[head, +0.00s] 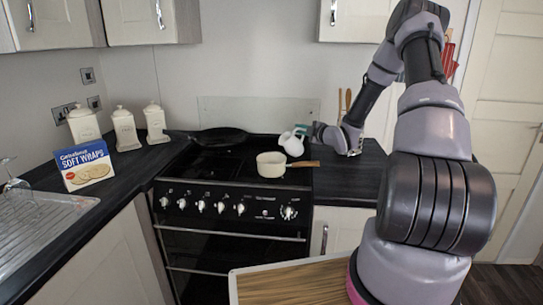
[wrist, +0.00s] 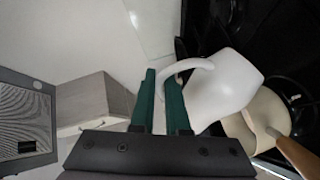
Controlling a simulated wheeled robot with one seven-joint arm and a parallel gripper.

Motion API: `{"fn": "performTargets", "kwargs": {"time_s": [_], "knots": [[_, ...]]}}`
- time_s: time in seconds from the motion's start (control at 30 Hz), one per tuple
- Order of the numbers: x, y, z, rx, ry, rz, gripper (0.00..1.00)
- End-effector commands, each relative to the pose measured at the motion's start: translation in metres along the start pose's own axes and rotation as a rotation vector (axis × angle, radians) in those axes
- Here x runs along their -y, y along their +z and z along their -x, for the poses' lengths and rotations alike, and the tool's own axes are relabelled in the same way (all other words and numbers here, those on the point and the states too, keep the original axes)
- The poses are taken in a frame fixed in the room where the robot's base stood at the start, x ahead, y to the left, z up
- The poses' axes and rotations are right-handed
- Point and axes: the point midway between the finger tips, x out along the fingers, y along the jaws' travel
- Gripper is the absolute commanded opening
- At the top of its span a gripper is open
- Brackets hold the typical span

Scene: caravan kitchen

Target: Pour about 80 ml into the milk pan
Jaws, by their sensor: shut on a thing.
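A white jug (head: 290,144) is held in the air above the hob, tilted, just above and behind the milk pan in the head view. The cream milk pan (head: 271,166) stands on the hob with its wooden handle pointing right. My gripper (head: 303,130) is shut on the jug's handle. In the wrist view the green fingers (wrist: 163,98) close around the handle of the jug (wrist: 226,88). The pan (wrist: 256,122) shows partly behind the jug there. I cannot see any liquid, a stream, or the inside of the pan clearly.
A dark frying pan (head: 221,136) sits at the back left of the hob. White canisters (head: 125,130) and a blue wraps box (head: 86,166) stand on the left counter beside the sink drainer (head: 35,225). Utensils (head: 343,105) stand behind my arm. A wood-topped surface (head: 290,283) is in front.

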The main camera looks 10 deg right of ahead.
Motion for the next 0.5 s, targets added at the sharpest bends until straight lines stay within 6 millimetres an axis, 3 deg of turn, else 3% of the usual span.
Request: {"fn": "performTargets", "kwargs": {"time_s": [0.5], "knots": [[0.032, 0.057, 0.001, -0.053, 0.035, -0.33, 0.0]]}}
